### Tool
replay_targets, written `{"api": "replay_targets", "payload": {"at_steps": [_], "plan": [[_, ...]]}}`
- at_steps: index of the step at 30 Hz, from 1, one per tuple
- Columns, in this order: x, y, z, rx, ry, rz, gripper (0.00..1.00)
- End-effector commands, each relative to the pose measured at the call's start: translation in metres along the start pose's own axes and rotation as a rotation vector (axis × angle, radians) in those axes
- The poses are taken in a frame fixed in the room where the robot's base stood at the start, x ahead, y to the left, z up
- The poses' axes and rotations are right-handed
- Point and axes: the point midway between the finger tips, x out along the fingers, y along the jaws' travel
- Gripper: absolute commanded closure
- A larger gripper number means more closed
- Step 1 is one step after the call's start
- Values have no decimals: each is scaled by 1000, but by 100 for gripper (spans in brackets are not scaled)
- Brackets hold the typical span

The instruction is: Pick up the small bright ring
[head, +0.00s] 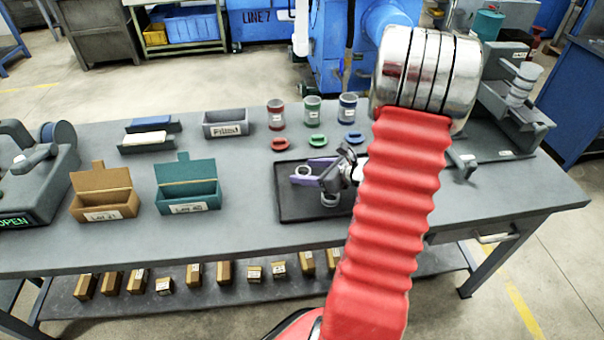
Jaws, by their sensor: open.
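A dark tray (290,212) lies on the grey table, left of my red arm. A small bright ring (303,170) is in the tray's upper left part, beside a purple piece (306,181). Another pale ring (330,200) is lower in the tray, just below my gripper. I cannot tell their sizes apart well at this distance. My gripper (332,180) is open above the tray's right part, close to both rings. My arm hides the tray's right side, and whether the gripper touches anything is too small to tell.
Red, green and blue cups (313,110) with matching rings stand behind the tray. A grey bin (225,124), teal box (188,186) and brown box (104,192) are to the left. A grey fixture (506,110) is at the right. The table's front left is clear.

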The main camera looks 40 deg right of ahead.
Motion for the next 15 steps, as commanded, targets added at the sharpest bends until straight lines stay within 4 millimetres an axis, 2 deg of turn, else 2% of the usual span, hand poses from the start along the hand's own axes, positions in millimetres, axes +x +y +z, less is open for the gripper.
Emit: {"api": "replay_targets", "payload": {"at_steps": [15], "plan": [[0, 0, 0, 0, 0, 0, 42]]}}
